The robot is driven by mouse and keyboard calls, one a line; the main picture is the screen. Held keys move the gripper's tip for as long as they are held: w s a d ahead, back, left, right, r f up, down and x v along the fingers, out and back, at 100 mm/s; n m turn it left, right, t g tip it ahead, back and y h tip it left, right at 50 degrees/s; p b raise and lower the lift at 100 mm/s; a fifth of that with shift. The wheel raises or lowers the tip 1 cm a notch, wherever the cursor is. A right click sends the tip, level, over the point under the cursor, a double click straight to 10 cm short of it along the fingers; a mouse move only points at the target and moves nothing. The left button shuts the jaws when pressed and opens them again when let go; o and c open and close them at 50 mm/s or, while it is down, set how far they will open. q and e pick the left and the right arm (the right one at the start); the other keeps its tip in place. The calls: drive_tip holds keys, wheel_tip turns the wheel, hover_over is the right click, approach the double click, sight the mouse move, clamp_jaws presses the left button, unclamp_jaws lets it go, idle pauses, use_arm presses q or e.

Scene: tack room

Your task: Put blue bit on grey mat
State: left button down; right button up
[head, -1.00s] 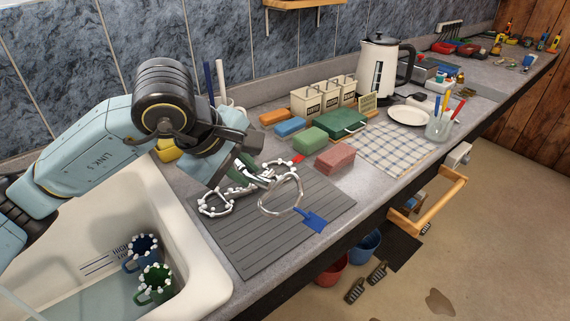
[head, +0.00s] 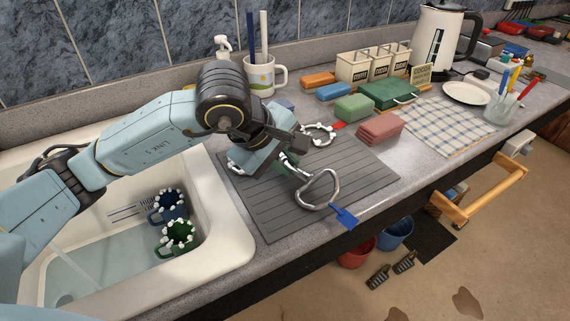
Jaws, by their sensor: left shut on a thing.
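The blue bit has a blue tag (head: 344,217) and a large silver ring (head: 318,190). My left gripper (head: 291,168) is shut on it; the jaws are partly hidden by the wrist. The ring and tag hang toward the front edge of the grey mat (head: 272,218), a ribbed mat beside the sink. I cannot tell whether they touch the mat. Another bit with a red tag (head: 338,126) and a beaded ring (head: 318,135) lies at the mat's back, partly hidden by the gripper. My right gripper is not in view.
A checked cloth (head: 440,122) lies right. The mat's right part is clear.

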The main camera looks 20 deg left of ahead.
use_arm(q)
drive_tip(key=c, duration=1.3)
unclamp_jaws()
drive_tip(key=shift+c, duration=0.2)
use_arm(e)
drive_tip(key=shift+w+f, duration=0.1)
